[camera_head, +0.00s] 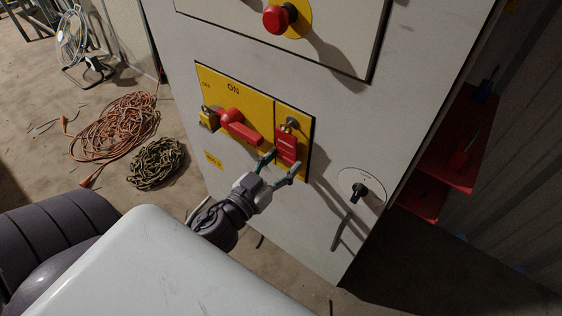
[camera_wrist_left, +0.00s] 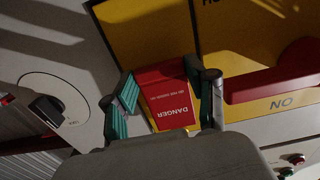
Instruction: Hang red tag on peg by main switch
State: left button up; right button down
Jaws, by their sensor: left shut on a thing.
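The red tag (camera_head: 287,146) is upright in front of the right part of the yellow switch plate (camera_head: 262,93). In the left wrist view the tag (camera_wrist_left: 172,100) shows white "DANGER" lettering, upside down. My left gripper (camera_head: 281,167) is shut on the tag's lower part, with a green-padded finger on each side (camera_wrist_left: 168,104). The metal peg (camera_head: 291,125) shows right at the tag's top edge; I cannot tell whether the tag's hole is around it. The main switch (camera_head: 238,126) has a red handle left of the tag, under "ON". My right gripper is not in view.
A brass padlock (camera_head: 208,117) is left of the switch handle. A red emergency button (camera_head: 277,18) sits above, and a round dial with a dark knob (camera_head: 360,191) at lower right. Orange cable (camera_head: 115,128) and a darker coil (camera_head: 157,163) lie on the floor at left.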

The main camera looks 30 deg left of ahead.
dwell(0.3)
pick_arm(q)
jog(key=o, duration=1.2)
